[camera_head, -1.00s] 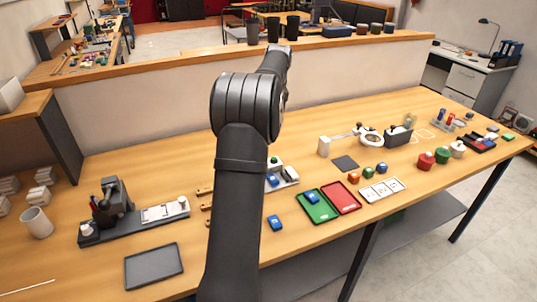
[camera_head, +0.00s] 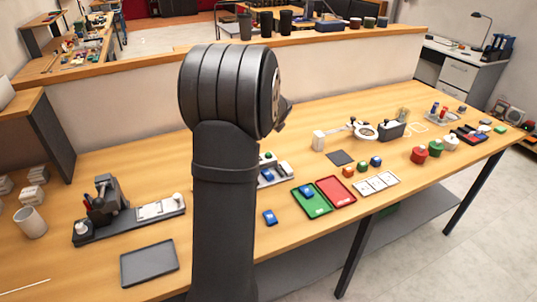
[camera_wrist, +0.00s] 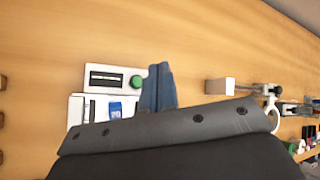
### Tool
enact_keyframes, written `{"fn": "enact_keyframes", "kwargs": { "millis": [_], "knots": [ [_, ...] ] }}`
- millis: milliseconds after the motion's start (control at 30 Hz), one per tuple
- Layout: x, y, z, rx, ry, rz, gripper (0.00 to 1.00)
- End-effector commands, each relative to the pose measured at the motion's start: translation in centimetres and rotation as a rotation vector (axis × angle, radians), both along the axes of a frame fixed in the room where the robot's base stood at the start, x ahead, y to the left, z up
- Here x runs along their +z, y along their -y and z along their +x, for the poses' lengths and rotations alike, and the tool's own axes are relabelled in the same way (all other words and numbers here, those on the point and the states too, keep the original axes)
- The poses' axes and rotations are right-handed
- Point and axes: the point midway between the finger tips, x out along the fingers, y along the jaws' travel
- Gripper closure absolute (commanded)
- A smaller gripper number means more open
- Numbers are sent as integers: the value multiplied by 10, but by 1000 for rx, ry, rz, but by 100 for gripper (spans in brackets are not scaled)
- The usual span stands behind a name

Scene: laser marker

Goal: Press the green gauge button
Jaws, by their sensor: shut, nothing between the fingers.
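The green gauge button (camera_wrist: 137,82) is a round knob at the right end of a white panel (camera_wrist: 104,88) with a dark slot, in the wrist view. In the head view the green button (camera_head: 268,155) shows just right of my arm, which hides part of the device. My gripper (camera_wrist: 159,68) is shut and empty. Its fingertips appear just right of the button in the wrist view, with a narrow gap in the picture. I cannot tell their height above it. The fingers are hidden in the head view.
A blue block (camera_wrist: 115,109) sits on the white unit beside the gauge. A white block (camera_wrist: 220,86) stands to the right. Green (camera_head: 313,204) and red (camera_head: 336,191) trays lie right of my arm. A grey tray (camera_head: 149,264) lies at front left.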

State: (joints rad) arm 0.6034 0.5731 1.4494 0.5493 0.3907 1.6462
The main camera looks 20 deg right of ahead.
Motion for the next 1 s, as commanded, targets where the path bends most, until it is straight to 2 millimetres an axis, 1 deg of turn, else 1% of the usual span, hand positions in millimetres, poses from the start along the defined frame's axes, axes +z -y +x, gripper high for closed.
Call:
{"fn": "enact_keyframes", "kwargs": {
  "millis": [233, 367, 467, 800, 1000],
  "knots": [
    [0, 0, 0, 2, -1, -1, 100],
    [-5, 0, 0, 3, -2, -1, 100],
    [-15, 0, 0, 3, -2, 1, 100],
    [-63, 0, 0, 2, -4, 2, 100],
    [-81, 0, 0, 4, -2, 0, 100]
  ]
}}
